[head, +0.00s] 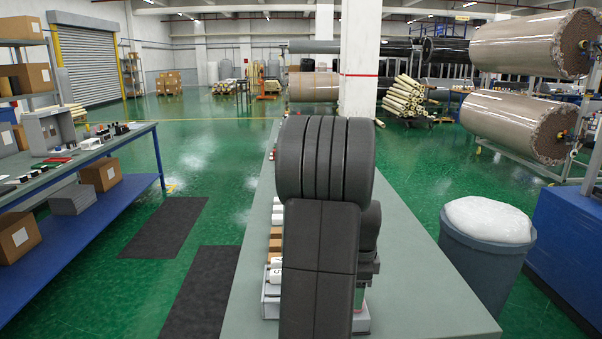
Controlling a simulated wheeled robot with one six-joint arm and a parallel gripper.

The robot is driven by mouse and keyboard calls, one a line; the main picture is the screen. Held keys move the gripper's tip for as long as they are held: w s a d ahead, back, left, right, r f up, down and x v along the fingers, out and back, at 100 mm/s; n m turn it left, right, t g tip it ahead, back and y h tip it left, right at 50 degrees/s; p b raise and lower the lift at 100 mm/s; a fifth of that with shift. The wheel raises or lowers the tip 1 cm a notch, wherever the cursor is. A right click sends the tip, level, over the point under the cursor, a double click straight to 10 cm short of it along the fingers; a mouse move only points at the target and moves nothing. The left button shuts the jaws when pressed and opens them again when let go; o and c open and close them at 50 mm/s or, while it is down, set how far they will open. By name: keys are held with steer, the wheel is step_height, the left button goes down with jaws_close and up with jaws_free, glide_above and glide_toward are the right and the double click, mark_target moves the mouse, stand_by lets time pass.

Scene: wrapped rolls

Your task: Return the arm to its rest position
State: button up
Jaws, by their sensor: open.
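My dark grey arm stands folded upright in the middle of the head view, over the long grey-green table (425,290). A thick rounded joint is at its top, and smaller dark links show behind its right side. My gripper's fingers do not show; the arm hides whatever is behind it. A light tray (270,304) shows left of the arm's lower part, with a white wrapped roll (274,277) at it. A pale edge and a bit of green show on the right of the arm. Several small brown and white items line the table's left edge, partly hidden.
A grey bin with a white bag (487,220) stands close to the table's right side. A blue-legged workbench (92,160) with boxes is at left. Dark mats (168,226) lie on the green floor between. Large brown rolls (520,125) on a rack and a white pillar (360,60) stand beyond.

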step_height(320, 180, down, 2)
steer(key=shift+f, duration=0.1)
stand_by(0.4)
